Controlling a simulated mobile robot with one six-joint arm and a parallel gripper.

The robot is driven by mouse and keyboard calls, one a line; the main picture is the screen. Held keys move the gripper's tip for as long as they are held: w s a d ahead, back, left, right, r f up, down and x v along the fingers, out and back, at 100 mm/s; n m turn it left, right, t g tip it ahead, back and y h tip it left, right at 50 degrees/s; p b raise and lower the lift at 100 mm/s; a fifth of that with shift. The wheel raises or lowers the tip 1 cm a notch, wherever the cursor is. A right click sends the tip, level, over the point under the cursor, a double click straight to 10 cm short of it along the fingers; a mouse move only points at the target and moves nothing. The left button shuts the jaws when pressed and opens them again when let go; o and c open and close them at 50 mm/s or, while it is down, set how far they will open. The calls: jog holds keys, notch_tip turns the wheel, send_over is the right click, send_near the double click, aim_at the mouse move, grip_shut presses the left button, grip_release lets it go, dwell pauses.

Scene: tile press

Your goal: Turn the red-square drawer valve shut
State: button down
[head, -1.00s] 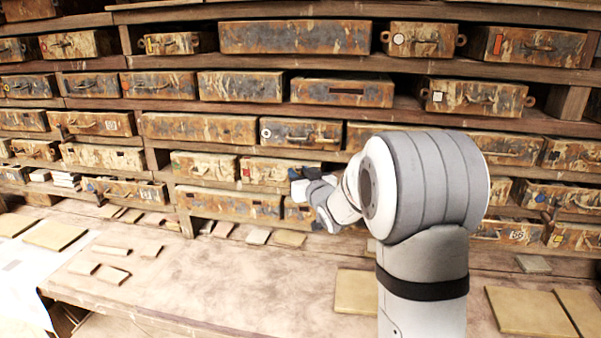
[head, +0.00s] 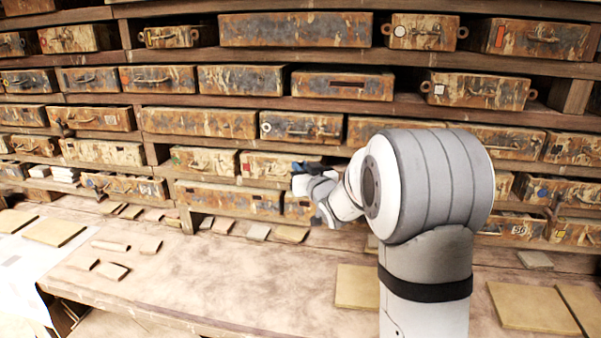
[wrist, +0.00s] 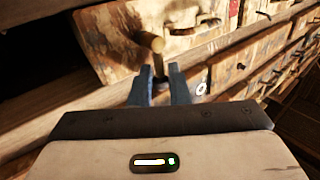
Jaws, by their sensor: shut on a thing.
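The drawer with a small red mark (head: 262,160) is in the middle of the lower shelves in the head view. My gripper (head: 300,167) is at its right end and hides part of its front. In the wrist view, a rusty, pale drawer front (wrist: 108,45) is ahead. A tan, rod-like valve handle (wrist: 152,41) stands out from it. My gripper's blue fingers (wrist: 158,84) are shut on the handle's lower end.
Rusty drawers fill the shelves on all sides, close to my gripper. A long drawer (head: 228,199) lies just below. The bench (head: 215,275) in front has loose tan tiles (head: 356,288), with bare room in its middle.

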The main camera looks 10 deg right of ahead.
jog(key=f+m+t+h+b, duration=0.1)
jog(key=m+h+b, duration=0.3)
jog(key=m+b, duration=0.4)
jog(key=d+f+m+t+h+b, duration=0.1)
jog(key=m+h+b, duration=0.3)
jog(key=b, duration=1.1)
jog(key=d+f+m+t+h+b, duration=0.1)
jog(key=f+m+t+h+b, duration=0.1)
jog(key=m+b, duration=0.9)
jog(key=shift+s+f+m+t+h+b, duration=0.15)
jog(key=shift+s+t+h+b, duration=0.15)
jog(key=shift+h, duration=0.4)
jog(key=shift+s+f+m+t+h+b, duration=0.1)
jog(key=shift+m+t+h+b, duration=0.1)
jog(key=shift+h+b, duration=0.35)
jog(key=shift+m+h, duration=0.35)
jog(key=c, duration=1.5)
grip_release()
jog(key=shift+r, duration=0.1)
jog(key=shift+c, duration=0.2)
jog(key=v, duration=0.8)
